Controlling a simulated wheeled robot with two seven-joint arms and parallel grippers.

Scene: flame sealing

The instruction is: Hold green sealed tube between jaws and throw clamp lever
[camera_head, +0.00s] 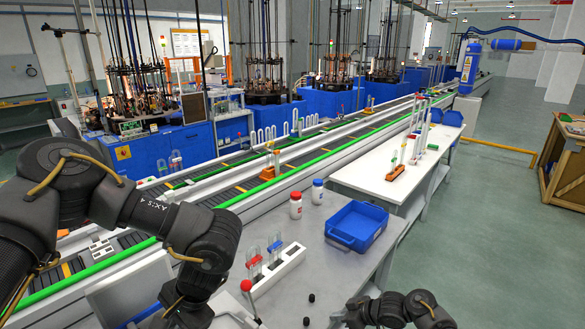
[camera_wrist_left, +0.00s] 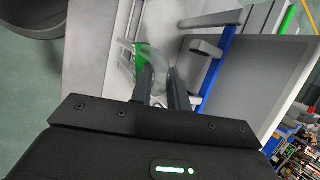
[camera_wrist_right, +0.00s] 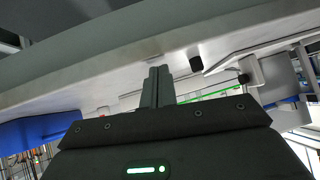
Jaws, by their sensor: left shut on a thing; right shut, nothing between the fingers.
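My left gripper (camera_wrist_left: 159,66) is shut on a clear tube (camera_wrist_left: 152,57) with a green end (camera_wrist_left: 127,56), seen in the left wrist view; the fingers hide part of it. A grey metal block (camera_wrist_left: 203,46) is close beside the tube; I cannot tell whether the tube is between clamp jaws. In the head view the clamp lever, with a red knob (camera_head: 246,285), stands tilted at the bottom, beside the tube rack. My right gripper (camera_wrist_right: 158,74) is shut and empty above the table, to the right of the lever; its arm (camera_head: 400,309) shows at the bottom right of the head view.
A white rack (camera_head: 276,268) holds red- and blue-capped tubes. A blue bin (camera_head: 357,225) and two bottles, red-capped (camera_head: 296,206) and blue-capped (camera_head: 318,192), stand behind it. Small black pieces (camera_head: 311,297) lie on the table. A conveyor (camera_head: 200,190) runs behind; bare table lies before the bin.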

